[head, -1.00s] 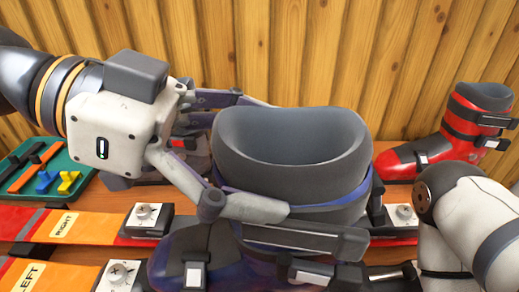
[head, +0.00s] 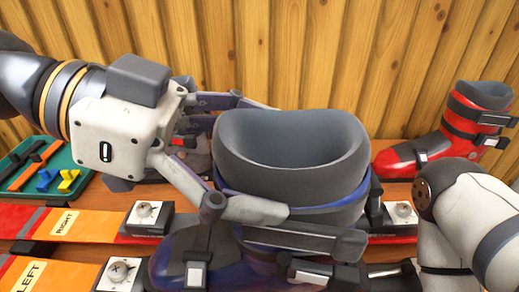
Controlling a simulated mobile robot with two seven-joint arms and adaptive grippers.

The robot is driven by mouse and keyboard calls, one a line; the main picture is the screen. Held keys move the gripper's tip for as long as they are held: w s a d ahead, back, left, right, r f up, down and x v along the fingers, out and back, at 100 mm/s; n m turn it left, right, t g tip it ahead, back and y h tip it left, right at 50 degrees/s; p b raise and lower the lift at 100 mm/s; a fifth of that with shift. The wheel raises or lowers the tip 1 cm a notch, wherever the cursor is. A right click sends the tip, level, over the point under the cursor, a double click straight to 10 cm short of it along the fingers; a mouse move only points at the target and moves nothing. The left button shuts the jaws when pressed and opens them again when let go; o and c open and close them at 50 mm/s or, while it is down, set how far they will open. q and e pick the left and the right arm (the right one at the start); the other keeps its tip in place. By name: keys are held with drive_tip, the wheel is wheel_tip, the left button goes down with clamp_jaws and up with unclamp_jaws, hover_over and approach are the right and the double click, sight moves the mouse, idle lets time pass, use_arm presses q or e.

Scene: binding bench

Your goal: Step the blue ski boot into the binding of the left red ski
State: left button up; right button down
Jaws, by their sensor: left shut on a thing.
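The blue ski boot (head: 230,262), with a grey liner and dark buckles, stands roughly upright in the lower middle, toe to the left. My left gripper (head: 256,157) is shut on its cuff, one finger on the near side and one behind. The left red ski (head: 75,277), marked LEFT, runs along the bottom edge. Its toe piece (head: 120,272) is just left of the boot toe. The boot is over this ski's binding area. The sole is out of frame, so I cannot tell whether it touches the binding. My right gripper is out of view; only its arm shows.
The ski marked RIGHT (head: 98,226) lies behind, with its toe piece (head: 147,215) and heel piece (head: 400,215). A red boot (head: 440,147) stands at the back right. A green tray (head: 72,152) of small parts is at left. A wooden wall (head: 300,50) closes the back.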

use_arm(q)
drive_tip(key=shift+f+b, duration=0.4)
drive_tip(key=shift+f, duration=0.9)
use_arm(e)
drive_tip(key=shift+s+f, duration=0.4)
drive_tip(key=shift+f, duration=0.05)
use_arm(q)
drive_tip(key=shift+r, duration=0.1)
drive_tip(key=o, duration=1.6)
drive_tip(key=shift+o, duration=1.4)
wheel_tip(320, 180, up, 10)
drive_tip(key=p, duration=0.4)
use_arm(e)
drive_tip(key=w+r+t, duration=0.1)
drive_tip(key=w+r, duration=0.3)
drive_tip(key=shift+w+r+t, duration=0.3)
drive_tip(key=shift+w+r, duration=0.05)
